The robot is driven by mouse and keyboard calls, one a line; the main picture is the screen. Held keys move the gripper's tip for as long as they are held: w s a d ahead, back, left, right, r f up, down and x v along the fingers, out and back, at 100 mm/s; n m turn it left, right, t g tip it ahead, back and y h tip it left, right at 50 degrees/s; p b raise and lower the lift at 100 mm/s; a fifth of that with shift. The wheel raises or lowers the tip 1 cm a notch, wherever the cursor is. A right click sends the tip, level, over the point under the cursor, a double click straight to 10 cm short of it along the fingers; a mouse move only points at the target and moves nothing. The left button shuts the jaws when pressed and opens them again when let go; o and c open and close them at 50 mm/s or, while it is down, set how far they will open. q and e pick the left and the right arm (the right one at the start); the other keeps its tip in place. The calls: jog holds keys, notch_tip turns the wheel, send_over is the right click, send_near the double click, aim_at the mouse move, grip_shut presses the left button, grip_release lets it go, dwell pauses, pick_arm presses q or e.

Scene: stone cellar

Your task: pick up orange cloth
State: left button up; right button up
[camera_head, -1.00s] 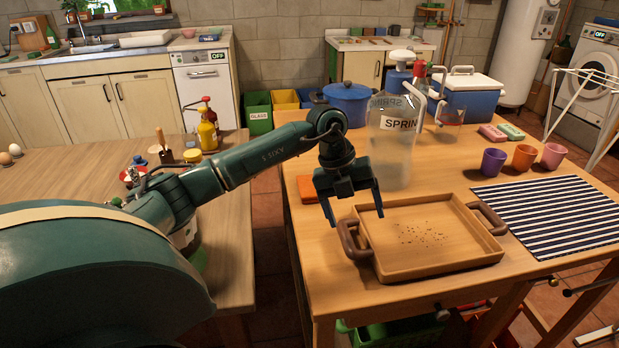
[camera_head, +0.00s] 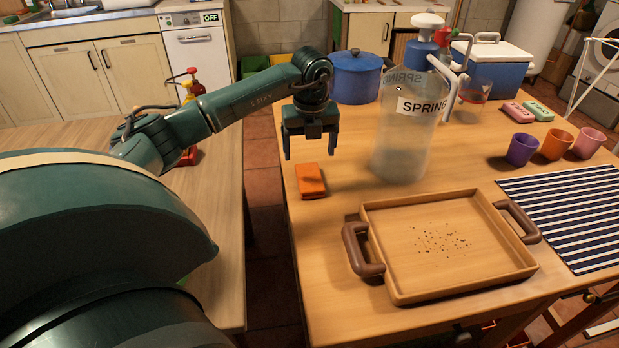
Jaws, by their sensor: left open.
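The orange cloth (camera_head: 310,181) lies folded on the wooden table, near its left edge and behind the left side of the tray. My left gripper (camera_head: 310,154) is open and empty. Its fingers point down and show just above and behind the cloth in the picture, apart from it. The cloth is in full view. My right gripper does not show.
A wooden tray (camera_head: 380,215) with brown handles and dark crumbs stands in front of the cloth. A large clear SPRING bottle (camera_head: 405,140) stands to its right, a blue pot (camera_head: 356,78) behind. Cups and a striped mat (camera_head: 570,210) are farther right.

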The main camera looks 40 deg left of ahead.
aim_at(309, 176)
pick_arm(q)
jog(key=f, duration=0.8)
jog(key=shift+w+a, duration=0.25)
jog(key=c, duration=1.1)
